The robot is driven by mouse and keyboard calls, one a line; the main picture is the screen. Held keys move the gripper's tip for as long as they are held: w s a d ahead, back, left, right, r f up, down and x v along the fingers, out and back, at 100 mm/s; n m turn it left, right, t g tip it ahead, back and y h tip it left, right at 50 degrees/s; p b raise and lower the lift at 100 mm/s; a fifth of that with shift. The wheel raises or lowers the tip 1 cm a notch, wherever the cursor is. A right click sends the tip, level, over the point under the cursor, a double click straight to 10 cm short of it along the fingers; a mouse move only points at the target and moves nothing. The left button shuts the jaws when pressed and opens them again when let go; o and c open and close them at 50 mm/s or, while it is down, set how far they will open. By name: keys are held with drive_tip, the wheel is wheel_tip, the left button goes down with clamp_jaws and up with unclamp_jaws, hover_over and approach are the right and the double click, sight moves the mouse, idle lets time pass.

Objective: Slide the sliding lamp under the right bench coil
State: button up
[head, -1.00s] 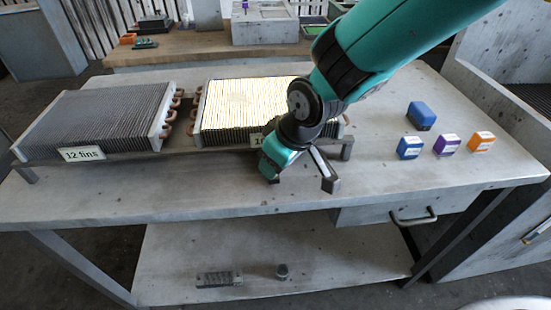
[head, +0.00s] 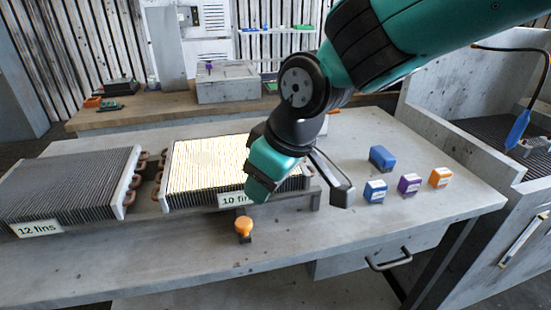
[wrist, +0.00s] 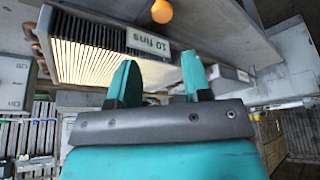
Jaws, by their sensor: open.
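The right bench coil (head: 208,165) is a finned block labelled "10 fins", with bright light between its fins. It also shows in the wrist view (wrist: 85,55). An orange knob (head: 243,227) on a small dark stem stands at its front edge, seemingly the sliding lamp's handle; the rest of the lamp is hidden. The knob also shows at the wrist view's top edge (wrist: 162,11). My gripper (head: 302,198) is open and empty, above and right of the knob in the head view, apart from it. It covers part of the coil's front and label.
The left coil (head: 70,185), labelled "12 fins", is unlit. Small blue, purple and orange boxes (head: 409,184) and a larger blue one (head: 382,157) stand at the right. The bench top (head: 160,265) is clear in front. A drawer handle (head: 388,260) juts from the front.

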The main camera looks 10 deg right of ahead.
drive_tip(key=v, duration=0.5)
drive_tip(key=s+d+m+g+p, duration=0.1)
drive_tip(key=s+d+m+g, duration=0.1)
drive_tip(key=s+d, duration=0.7)
drive_tip(key=s+m, duration=0.1)
drive_tip(key=s, duration=0.3)
drive_tip(key=shift+s+d+f+g+y, duration=0.15)
drive_tip(key=shift+d+f+g+y, duration=0.15)
drive_tip(key=shift+d+f+g, duration=0.1)
